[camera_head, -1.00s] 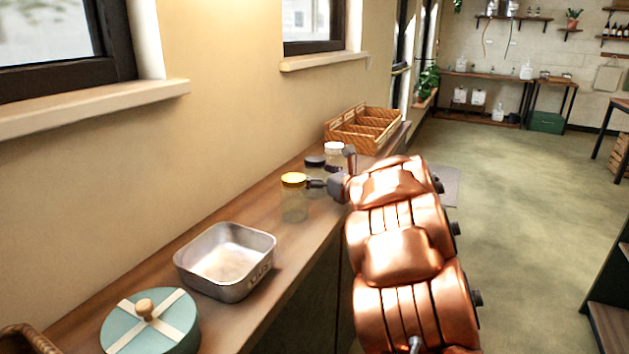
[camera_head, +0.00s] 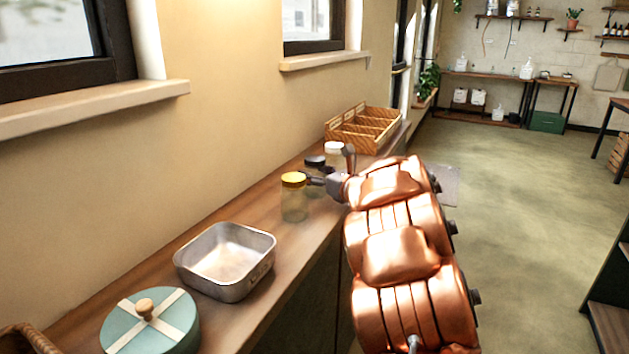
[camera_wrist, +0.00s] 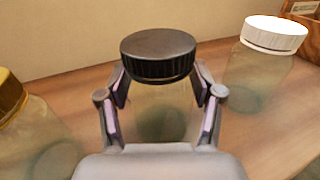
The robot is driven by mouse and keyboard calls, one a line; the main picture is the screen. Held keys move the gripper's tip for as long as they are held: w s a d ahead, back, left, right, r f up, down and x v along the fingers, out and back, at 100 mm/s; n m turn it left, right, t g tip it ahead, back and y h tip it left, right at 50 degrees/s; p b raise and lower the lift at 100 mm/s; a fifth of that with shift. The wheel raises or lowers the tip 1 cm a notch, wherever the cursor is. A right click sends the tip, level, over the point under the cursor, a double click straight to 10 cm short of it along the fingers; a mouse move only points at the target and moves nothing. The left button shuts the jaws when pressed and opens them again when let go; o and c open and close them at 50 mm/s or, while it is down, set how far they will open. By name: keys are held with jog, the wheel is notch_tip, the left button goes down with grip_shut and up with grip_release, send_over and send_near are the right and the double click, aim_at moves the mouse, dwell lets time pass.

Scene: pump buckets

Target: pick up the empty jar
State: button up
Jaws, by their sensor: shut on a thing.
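A clear jar with a black lid (camera_wrist: 158,56) stands between the fingers of my gripper (camera_wrist: 160,95) in the wrist view. The fingers are shut on it just below the lid, one on each side. Its glass looks see-through, with a dull greenish tint low down. In the head view the black-lidded jar (camera_head: 315,161) is on the counter, partly hidden by my gripper. A jar with a yellow lid (camera_head: 294,200) stands nearer, and a jar with a white lid (camera_head: 334,147) stands just beyond. Both flank the held jar in the wrist view.
A metal pan (camera_head: 225,262) and a round teal box (camera_head: 150,322) stand nearer on the wooden counter (camera_head: 190,240). The wall runs close behind the jars. Open floor lies to the right.

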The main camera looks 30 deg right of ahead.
jog(key=shift+c, duration=0.2)
jog(key=shift+r+p, duration=0.6)
jog(key=shift+r, duration=4.4)
